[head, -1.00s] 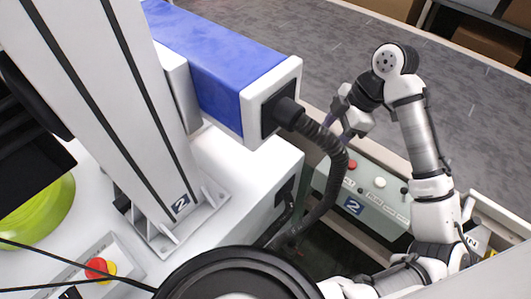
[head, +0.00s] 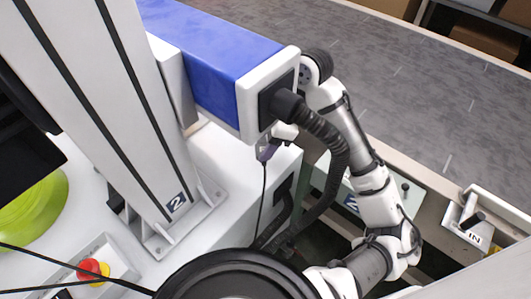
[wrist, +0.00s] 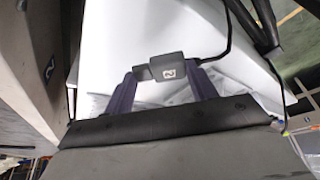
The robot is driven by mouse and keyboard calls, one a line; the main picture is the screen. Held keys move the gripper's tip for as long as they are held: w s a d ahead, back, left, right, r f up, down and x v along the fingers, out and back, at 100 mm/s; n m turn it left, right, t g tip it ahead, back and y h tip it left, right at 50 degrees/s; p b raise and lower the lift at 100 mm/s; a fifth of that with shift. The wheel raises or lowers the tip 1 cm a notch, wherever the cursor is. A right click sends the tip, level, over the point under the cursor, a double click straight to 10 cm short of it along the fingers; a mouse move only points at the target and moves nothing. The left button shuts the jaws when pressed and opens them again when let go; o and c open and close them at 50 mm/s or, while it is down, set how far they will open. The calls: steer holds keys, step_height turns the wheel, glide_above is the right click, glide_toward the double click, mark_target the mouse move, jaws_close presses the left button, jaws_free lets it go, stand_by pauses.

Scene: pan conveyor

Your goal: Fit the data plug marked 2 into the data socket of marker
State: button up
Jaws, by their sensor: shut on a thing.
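My gripper (head: 265,152) is below the white end of the blue beam, mostly hidden by it; one purple finger shows. In the wrist view its two dark purple fingers (wrist: 163,85) are shut on a small dark grey data plug (wrist: 172,68) marked 2. A thin black cable leaves the plug to the right in that view; the cable (head: 264,190) hangs below the gripper in the head view. A small marking (wrist: 49,68) resembling a 2 shows on a grey surface at the left of the wrist view. I cannot make out a data socket.
The blue beam (head: 210,50) and thick ribbed hose (head: 325,135) are close to my arm. A white column (head: 110,90) with a 2 plate stands left on the white cabinet (head: 215,160). A grey-green control box (head: 405,190) is partly behind my arm. The grey belt (head: 420,95) is clear.

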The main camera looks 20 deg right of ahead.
steer(key=shift+f+b, duration=1.4)
steer(key=shift+f, duration=0.7)
steer(key=shift+f, duration=0.15)
steer(key=o, duration=1)
steer(key=p+v, duration=0.8)
steer(key=v, duration=0.4)
steer(key=shift+p, duration=0.35)
